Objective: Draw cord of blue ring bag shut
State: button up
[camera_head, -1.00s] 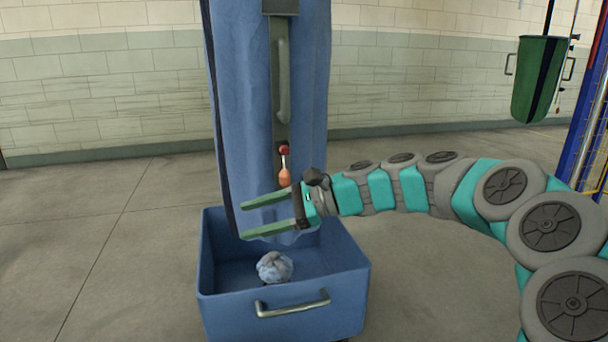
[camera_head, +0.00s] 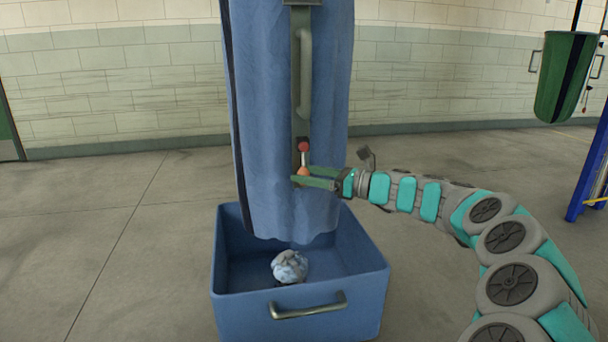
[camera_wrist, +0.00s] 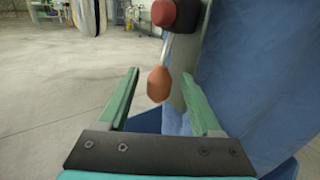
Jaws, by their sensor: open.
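The blue bag (camera_head: 262,120) hangs upright with a dark strap and a grey handle (camera_head: 305,72) down its front. At the strap's lower end is a red knob (camera_head: 303,146) with a short cord and an orange toggle (camera_head: 303,172). My gripper (camera_head: 300,178) is open at the toggle's height, close to the bag's front. In the wrist view the orange toggle (camera_wrist: 159,84) hangs between the two green fingers (camera_wrist: 160,92), near their tips and apart from both. The red knob (camera_wrist: 163,12) is above it. No ring shows, and the bag's top is out of view.
A blue bin (camera_head: 293,278) with a metal handle stands under the bag and holds a crumpled pale bundle (camera_head: 290,267). A green bag (camera_head: 566,78) hangs at the right near a blue post (camera_head: 590,175). The floor at left is clear.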

jog(key=shift+w+a, duration=0.2)
jog(key=shift+a, duration=0.35)
grip_shut()
jog(key=shift+f, duration=0.1)
dwell(1.0)
